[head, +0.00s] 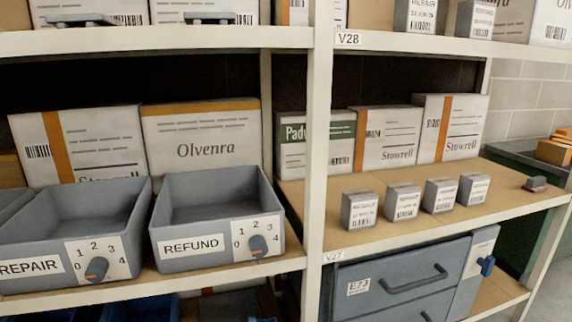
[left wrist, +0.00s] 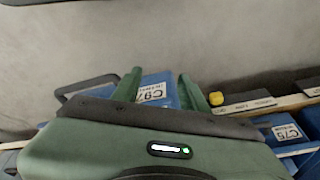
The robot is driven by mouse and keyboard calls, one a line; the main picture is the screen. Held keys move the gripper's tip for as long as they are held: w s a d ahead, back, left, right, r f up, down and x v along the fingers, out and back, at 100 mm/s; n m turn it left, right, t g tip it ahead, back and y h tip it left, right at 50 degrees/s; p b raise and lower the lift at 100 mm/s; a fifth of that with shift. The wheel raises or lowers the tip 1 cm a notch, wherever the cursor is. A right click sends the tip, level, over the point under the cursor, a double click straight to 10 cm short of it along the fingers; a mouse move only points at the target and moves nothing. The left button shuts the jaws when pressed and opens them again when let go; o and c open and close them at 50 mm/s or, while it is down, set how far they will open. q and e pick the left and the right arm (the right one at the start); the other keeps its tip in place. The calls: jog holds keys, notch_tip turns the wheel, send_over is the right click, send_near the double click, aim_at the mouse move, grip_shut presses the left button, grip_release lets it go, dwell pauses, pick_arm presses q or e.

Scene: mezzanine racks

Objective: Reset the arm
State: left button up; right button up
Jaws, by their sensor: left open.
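My left gripper (left wrist: 160,82) shows in the left wrist view, with its two green fingers apart and nothing between them. A blue bin (left wrist: 178,92) labelled C97 lies behind the fingers in that view; I cannot tell how far off it is. Neither of my arms shows in the head view, and my right gripper is in neither view.
The head view shows a rack with grey bins labelled REPAIR (head: 30,268) and REFUND (head: 190,247). Several small grey boxes (head: 360,210) stand on the right shelf, above a drawer unit (head: 400,270). A yellow knob (left wrist: 216,98) and another blue bin (left wrist: 268,122) show in the left wrist view.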

pick_arm(q)
notch_tip(320, 180, down, 10)
jog(key=s, duration=0.3)
jog(key=s+a+f+g+p, duration=0.1)
jog(key=s+a+p, duration=0.2)
jog(key=s+p, duration=1.3)
jog(key=shift+s+a+f+g, duration=0.15)
jog(key=shift+s+f+g, duration=0.1)
jog(key=shift+s+g, duration=0.2)
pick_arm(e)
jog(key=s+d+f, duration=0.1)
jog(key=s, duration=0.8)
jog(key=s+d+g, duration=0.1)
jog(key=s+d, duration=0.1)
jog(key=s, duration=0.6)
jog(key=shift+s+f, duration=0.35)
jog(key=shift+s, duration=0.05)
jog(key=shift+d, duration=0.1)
